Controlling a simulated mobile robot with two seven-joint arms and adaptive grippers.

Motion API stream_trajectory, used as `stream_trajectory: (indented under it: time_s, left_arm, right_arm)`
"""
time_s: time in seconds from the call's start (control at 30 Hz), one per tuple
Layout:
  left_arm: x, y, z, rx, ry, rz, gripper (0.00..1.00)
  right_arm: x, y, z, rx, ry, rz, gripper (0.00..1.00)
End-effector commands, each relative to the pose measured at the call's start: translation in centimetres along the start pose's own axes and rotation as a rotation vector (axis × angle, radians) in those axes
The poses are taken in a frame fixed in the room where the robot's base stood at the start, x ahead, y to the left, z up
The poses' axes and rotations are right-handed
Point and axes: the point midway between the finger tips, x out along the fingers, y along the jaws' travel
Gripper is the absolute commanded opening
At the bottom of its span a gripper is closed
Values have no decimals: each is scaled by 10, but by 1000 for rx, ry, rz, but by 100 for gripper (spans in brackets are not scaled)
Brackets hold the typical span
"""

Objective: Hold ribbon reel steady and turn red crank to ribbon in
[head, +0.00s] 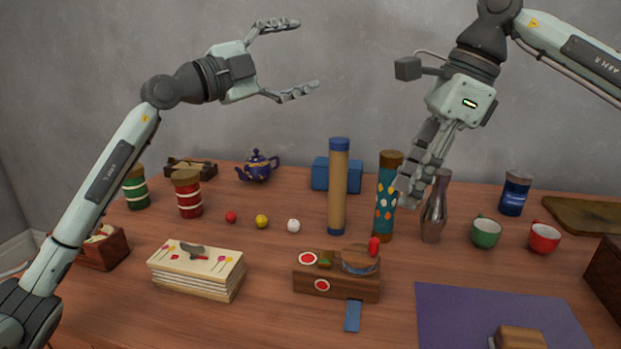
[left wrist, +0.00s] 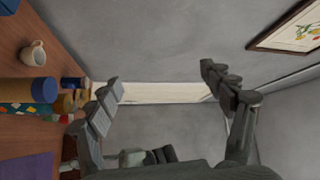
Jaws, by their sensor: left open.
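The ribbon reel (head: 358,261) sits on a wooden box (head: 336,284) near the front middle of the table. The red crank (head: 374,246) stands up at the reel's right side. A blue ribbon (head: 352,316) hangs down from the box's front onto the table. My left gripper (head: 306,58) is open and empty, high above the table and well away from the reel; its spread fingers also show in the left wrist view (left wrist: 160,76). My right gripper (head: 407,194) points down above the back right of the table, away from the reel; its fingers overlap, hiding whether they are apart.
A tall tan cylinder (head: 338,187), a patterned cylinder (head: 387,199) and a metal vase (head: 434,208) stand behind the reel. A stack of cards or boards (head: 196,270) lies left. A purple mat (head: 490,312) lies right. Small balls (head: 261,221) lie back left.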

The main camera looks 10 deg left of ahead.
Motion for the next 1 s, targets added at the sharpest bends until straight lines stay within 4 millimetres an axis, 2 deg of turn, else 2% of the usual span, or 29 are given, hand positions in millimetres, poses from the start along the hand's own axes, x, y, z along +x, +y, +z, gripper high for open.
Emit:
stream_trajectory:
  time_s: [0.03, 0.1, 0.2, 0.27, 0.33, 0.4, 0.5, 0.6, 0.73, 0.83, 1.0]
  left_arm:
    - [14, 18, -18, -34, 29, 82, 81]
    - [29, 49, -41, -91, 56, 214, 81]
    - [42, 98, -72, -165, 68, 428, 81]
    - [43, 130, -87, -203, 52, 571, 81]
    - [37, 168, -100, -241, 3, 751, 81]
    - [21, 204, -107, -271, -84, 937, 81]
    - [-11, 242, -102, -292, -258, 1164, 81]
    - [-46, 260, -88, -299, -456, 1328, 81]
    - [-83, 265, -70, -296, -677, 1451, 81]
    - [-101, 264, -61, -291, -785, 1496, 81]
    - [-112, 271, -54, -291, -848, 1519, 81]
  right_arm:
    - [0, 0, 0, 0, 0, 0, 34]
    - [0, 0, 0, 0, 0, 0, 34]
    - [0, 0, 0, 0, 0, 0, 34]
    - [0, 0, 0, 0, 0, 0, 34]
    - [0, 0, 0, 0, 0, 0, 34]
    - [0, 0, 0, 0, 0, 0, 34]
    - [0, 0, 0, 0, 0, 0, 34]
    - [0, 0, 0, 0, 0, 0, 34]
    - [0, 0, 0, 0, 0, 0, 34]
    - [0, 0, 0, 0, 0, 0, 34]
    - [0, 0, 0, 0, 0, 0, 34]
